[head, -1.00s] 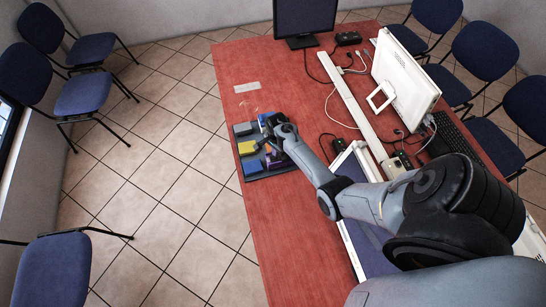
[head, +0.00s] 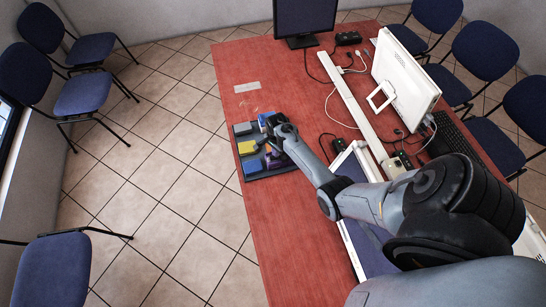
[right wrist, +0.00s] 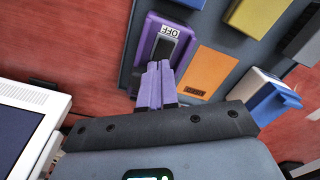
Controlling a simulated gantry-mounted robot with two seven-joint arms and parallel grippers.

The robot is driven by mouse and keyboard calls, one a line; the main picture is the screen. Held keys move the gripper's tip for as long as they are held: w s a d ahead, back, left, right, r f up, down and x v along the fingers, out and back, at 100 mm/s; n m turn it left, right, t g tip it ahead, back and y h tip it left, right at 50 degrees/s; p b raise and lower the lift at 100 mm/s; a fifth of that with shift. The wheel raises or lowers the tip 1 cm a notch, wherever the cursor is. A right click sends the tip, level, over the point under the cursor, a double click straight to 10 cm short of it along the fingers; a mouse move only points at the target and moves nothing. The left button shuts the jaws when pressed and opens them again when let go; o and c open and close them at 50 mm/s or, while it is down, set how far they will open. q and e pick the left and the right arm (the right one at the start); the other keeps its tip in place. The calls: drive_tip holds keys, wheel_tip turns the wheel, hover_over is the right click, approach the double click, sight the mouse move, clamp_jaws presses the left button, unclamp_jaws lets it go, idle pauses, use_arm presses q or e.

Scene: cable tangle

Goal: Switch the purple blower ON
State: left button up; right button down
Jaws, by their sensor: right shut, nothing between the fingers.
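The purple blower switch (right wrist: 148,47) is a purple box with a dark rocker on the panel, in the upper middle of the right wrist view. An OFF label (right wrist: 169,31) shows at the rocker's top end. In the head view the purple box (head: 279,161) is partly hidden by my arm. My right gripper (right wrist: 162,66) has its purple fingers shut together and empty. Their tips are at the lower part of the rocker, and I cannot tell whether they touch it. My left gripper is not in view.
The dark panel (right wrist: 131,62) also carries an orange plate (right wrist: 211,68), a blue-and-white switch (right wrist: 268,97) and a yellow block (right wrist: 257,14). The panel lies at the red table's (head: 246,65) left edge. A white-framed screen (right wrist: 30,122) is at the left of the wrist view.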

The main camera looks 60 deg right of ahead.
drive_tip(key=shift+f+b, duration=0.35)
drive_tip(key=shift+f, duration=0.2)
drive_tip(key=shift+f, duration=0.3)
idle(0.4)
drive_tip(key=shift+r, duration=0.4)
wheel_tip(320, 180, up, 6)
drive_tip(key=p, duration=0.7)
drive_tip(key=shift+r, duration=0.15)
